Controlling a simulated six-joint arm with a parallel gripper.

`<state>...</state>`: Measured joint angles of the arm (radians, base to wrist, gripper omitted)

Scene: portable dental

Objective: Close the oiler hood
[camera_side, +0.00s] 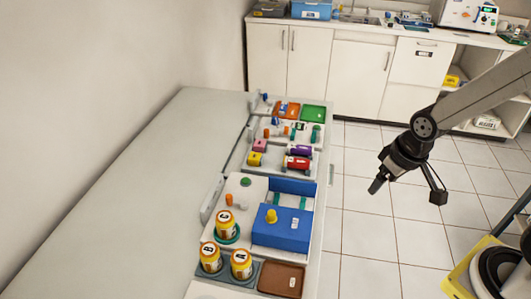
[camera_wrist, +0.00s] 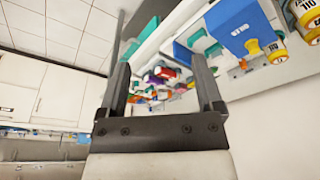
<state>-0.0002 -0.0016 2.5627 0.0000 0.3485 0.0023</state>
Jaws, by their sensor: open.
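The oiler unit stands on the bench and has a blue hood (camera_side: 283,229) with a yellow knob (camera_side: 271,215) on it. A blue upright panel (camera_side: 293,186) stands at its far end. Between the hood and the panel is a gap with teal parts (camera_side: 290,201) showing. In the wrist view the blue hood (camera_wrist: 238,22) and its knob (camera_wrist: 253,46) are at the upper right. My gripper (camera_side: 378,184) is open and empty, in the air to the right of the bench, apart from the oiler. Its two fingers (camera_wrist: 162,88) show in the wrist view with nothing held between them.
Labelled yellow bottles (camera_side: 240,264) stand in a grey holder near the hood's front left. A brown tray (camera_side: 281,279) is in front. Trays with coloured cylinders (camera_side: 298,163) lie behind. The left bench top (camera_side: 130,190) is bare. Cabinets (camera_side: 340,70) line the back.

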